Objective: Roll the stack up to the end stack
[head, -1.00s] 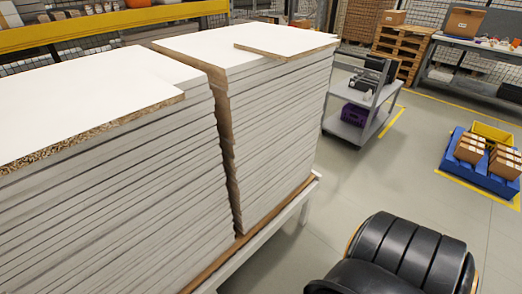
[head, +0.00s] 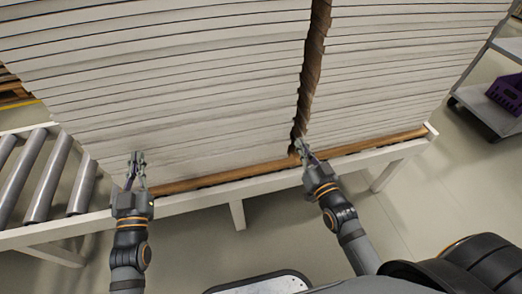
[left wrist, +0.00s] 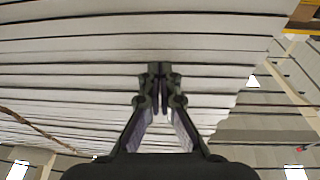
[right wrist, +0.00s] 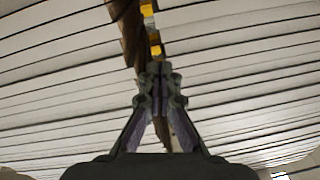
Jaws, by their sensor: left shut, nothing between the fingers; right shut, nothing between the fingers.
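The left stack of white boards (head: 170,90) and the right stack (head: 400,70) stand side by side on a roller conveyor, with a narrow dark gap (head: 312,60) between them. The right stack is at the conveyor's right end. My left gripper (head: 137,158) is shut and empty, pointing at the lower left part of the left stack; it also shows in the left wrist view (left wrist: 160,70). My right gripper (head: 300,147) is shut and empty at the bottom of the gap; the right wrist view shows it too (right wrist: 158,70). I cannot tell whether either touches the boards.
A brown base board (head: 230,173) lies under the stacks on the white conveyor frame (head: 200,200). Bare rollers (head: 45,175) lie to the left. A grey cart (head: 485,100) with a purple crate (head: 508,93) stands at the right. The floor in front is mostly clear.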

